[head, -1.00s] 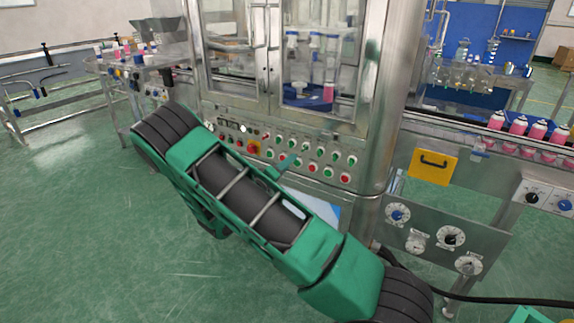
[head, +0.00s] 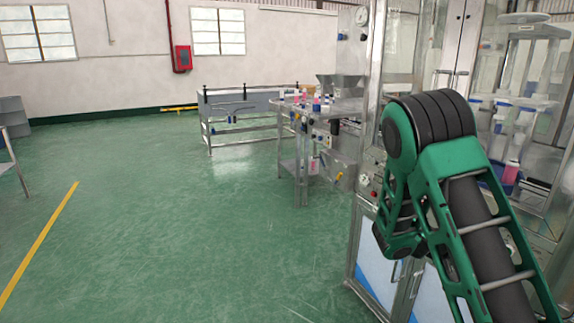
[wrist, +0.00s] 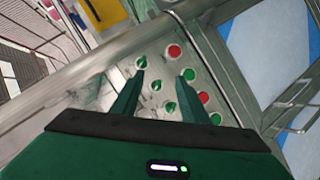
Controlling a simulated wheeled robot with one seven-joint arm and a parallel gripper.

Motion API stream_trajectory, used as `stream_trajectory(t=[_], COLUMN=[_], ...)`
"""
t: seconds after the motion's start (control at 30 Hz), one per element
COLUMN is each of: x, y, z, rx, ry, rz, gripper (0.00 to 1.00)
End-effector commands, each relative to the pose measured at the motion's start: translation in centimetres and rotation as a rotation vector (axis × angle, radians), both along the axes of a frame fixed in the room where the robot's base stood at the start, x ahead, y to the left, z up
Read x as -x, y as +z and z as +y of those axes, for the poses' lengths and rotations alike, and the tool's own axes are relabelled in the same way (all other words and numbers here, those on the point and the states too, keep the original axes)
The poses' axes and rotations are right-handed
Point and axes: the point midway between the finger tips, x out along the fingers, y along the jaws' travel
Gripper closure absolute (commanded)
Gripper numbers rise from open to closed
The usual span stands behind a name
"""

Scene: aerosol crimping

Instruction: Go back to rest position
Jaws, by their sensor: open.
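My gripper (wrist: 158,85) is in the wrist view, its two green fingers apart with nothing between them. Beyond the fingertips is the machine's button panel (wrist: 215,60), with red and green buttons. A red button (wrist: 174,52) and a green button (wrist: 189,75) lie just past the fingertips; I cannot tell the exact gap. In the head view my green and black arm is folded in front of the machine (head: 365,245) at the right, and the gripper itself is hidden there.
A metal side table (head: 300,110) with small bottles stands left of the machine. Behind it is a low railed conveyor frame (head: 235,105). A red wall box (head: 183,58) hangs at the back. The green floor (head: 170,220) on the left is wide and clear, with a yellow line (head: 40,245).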

Motion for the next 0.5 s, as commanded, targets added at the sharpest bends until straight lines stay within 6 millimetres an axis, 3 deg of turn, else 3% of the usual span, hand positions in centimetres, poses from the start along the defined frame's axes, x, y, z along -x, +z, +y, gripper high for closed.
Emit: stream_trajectory(t=[0.23, 0.5], x=[6.7, 13.3], y=[1.1, 2.3], z=[-0.4, 1.7], rx=[-0.262, -0.539], ry=[-0.143, -0.220], rz=[0.004, 0.015], gripper=[0.59, 0.59])
